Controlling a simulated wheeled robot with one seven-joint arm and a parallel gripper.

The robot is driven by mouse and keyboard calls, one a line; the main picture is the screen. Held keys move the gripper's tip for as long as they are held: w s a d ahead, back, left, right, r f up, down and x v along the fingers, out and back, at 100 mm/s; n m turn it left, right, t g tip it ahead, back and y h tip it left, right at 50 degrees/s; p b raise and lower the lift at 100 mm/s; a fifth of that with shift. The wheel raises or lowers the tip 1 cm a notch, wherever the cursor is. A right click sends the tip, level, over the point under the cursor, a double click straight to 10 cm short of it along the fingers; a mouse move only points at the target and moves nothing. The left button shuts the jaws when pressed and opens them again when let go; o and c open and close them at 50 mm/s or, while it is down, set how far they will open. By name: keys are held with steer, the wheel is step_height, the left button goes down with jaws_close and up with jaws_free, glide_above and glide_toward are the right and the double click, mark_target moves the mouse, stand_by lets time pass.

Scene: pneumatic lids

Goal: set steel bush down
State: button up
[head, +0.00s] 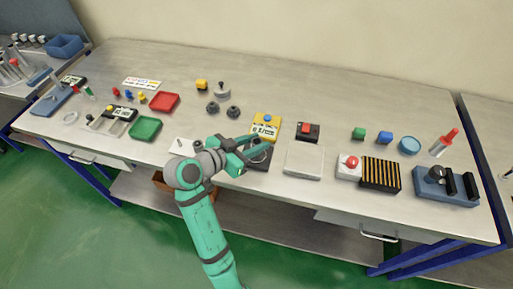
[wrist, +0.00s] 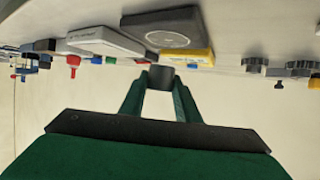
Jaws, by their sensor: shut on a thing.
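My gripper (head: 258,148) is shut on the steel bush, a small dark grey cylinder (wrist: 161,76) that shows between the fingertips in the wrist view. In the head view the fingers hide the bush, or it is too small to make out. The gripper is over the front part of the table, at a dark square plate (head: 257,163) with a round ring mark. The plate also shows in the wrist view (wrist: 150,19), apart from the bush in the picture. My fingers cover part of the plate in the head view.
A yellow box (head: 266,121) with a blue button stands just behind the plate. A light grey slab (head: 304,162) lies to its right, with a black box (head: 307,132) behind. Dark knobs (head: 233,112) stand to the left. The table's back middle is clear.

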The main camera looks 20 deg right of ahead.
steer(key=shift+w+d+f, duration=0.1)
steer(key=shift+w+f, duration=0.05)
steer(key=shift+f, duration=1.65)
steer(key=shift+f, duration=0.15)
steer(key=o, duration=1.1)
steer(key=shift+o, duration=0.2)
steer(key=shift+a+r, duration=0.2)
steer(key=shift+r, duration=0.05)
steer(key=v, duration=1.1)
steer(key=shift+d, duration=0.1)
steer(key=shift+s+a, duration=0.25)
steer(key=shift+a, duration=0.05)
steer(key=shift+a, duration=0.1)
